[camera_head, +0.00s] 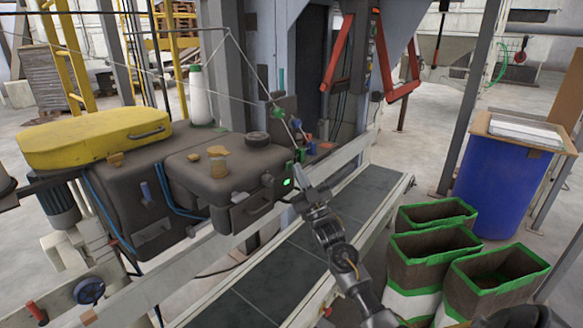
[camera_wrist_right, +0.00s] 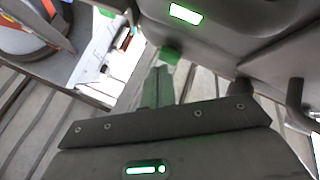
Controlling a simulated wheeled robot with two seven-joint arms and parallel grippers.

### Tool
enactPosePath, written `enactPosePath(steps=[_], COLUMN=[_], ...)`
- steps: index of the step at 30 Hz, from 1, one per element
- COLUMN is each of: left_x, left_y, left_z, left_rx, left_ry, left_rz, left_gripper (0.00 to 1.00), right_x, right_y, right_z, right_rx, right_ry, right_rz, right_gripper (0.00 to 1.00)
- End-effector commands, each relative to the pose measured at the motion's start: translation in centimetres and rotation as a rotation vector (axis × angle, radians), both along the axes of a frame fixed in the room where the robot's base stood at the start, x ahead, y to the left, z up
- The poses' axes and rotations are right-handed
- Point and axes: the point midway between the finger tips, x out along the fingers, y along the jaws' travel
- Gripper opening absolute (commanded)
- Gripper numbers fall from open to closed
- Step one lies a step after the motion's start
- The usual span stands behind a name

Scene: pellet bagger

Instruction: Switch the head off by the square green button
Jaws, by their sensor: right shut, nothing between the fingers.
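The dark sewing head (camera_head: 225,172) sits above the conveyor in the head view, with a small lit green rectangle (camera_head: 287,182) on its right end. The lit rectangle also shows at the top of the right wrist view (camera_wrist_right: 185,14). Below it there, a small square green button (camera_wrist_right: 170,55) sticks out from the dark housing. My right gripper (camera_head: 298,193) is shut and empty beside that end of the head. In the wrist view its closed fingertips (camera_wrist_right: 160,74) are just short of the green button; whether they touch it I cannot tell. My left gripper is not in view.
A conveyor (camera_head: 265,272) runs diagonally below the head. Open bags with green rims (camera_head: 440,245) stand at the right, near my right arm. A blue drum (camera_head: 490,190) is behind them. A yellow cover (camera_head: 95,138) lies at the left.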

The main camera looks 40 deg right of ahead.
Motion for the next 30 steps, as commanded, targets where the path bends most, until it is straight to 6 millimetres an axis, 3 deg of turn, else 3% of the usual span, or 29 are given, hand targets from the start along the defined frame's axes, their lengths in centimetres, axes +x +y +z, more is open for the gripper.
enactPosePath(steps=[20,30], left_x=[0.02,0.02], left_y=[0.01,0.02], left_z=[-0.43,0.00], left_rx=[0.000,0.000], left_ry=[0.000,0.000], left_rz=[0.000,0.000], left_gripper=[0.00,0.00], right_x=[0.82,0.13], right_y=[0.26,0.03], right_z=[-0.05,0.04], right_rx=[0.001,0.000], right_ry=[0.001,0.001], right_rz=[0.000,0.000], right_gripper=[0.00,0.00])
